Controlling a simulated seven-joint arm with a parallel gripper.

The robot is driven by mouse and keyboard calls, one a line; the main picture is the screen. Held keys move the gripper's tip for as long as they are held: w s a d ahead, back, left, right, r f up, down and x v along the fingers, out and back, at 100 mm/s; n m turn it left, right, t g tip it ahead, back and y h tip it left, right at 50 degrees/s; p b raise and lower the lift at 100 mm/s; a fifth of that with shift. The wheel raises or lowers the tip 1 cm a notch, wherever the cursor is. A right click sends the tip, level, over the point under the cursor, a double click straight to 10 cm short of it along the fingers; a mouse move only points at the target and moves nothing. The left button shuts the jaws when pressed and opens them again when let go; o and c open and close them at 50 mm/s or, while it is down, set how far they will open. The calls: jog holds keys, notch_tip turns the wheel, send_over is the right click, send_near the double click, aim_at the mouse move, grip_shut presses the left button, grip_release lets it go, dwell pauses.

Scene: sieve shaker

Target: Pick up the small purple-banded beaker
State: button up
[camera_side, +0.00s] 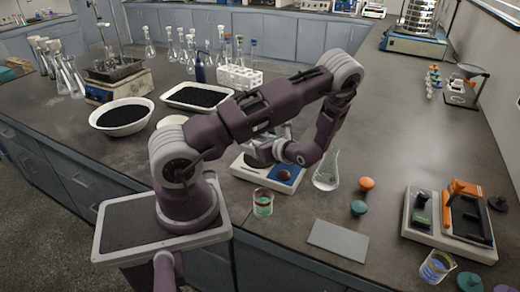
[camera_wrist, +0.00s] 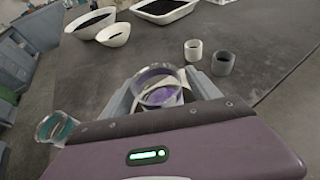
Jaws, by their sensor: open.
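The small purple-banded beaker (camera_wrist: 159,96) shows in the wrist view, upright, directly in front of my wrist. My gripper (camera_wrist: 162,80) is open, with one pale finger on each side of the beaker; I cannot tell whether either touches it. In the side view the beaker is hidden by my arm, and my gripper is mostly hidden too, low over a white balance (camera_side: 241,171) with a blue panel. A pale round surface shows under the beaker in the wrist view.
A green-banded beaker (camera_side: 263,204) stands close in front of the balance. A flask (camera_side: 327,172) stands to its right. A blue-banded beaker (camera_side: 437,267) is at the front right. Two small cups (camera_wrist: 223,63) stand beyond my fingers. A grey plate (camera_side: 338,241) lies in front.

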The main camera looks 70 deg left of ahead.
jog(key=shift+s+a+f, duration=0.1)
jog(key=shift+a+f, duration=0.05)
jog(key=shift+a, duration=0.3)
jog(key=c, duration=1.5)
jog(key=shift+r, duration=7.55)
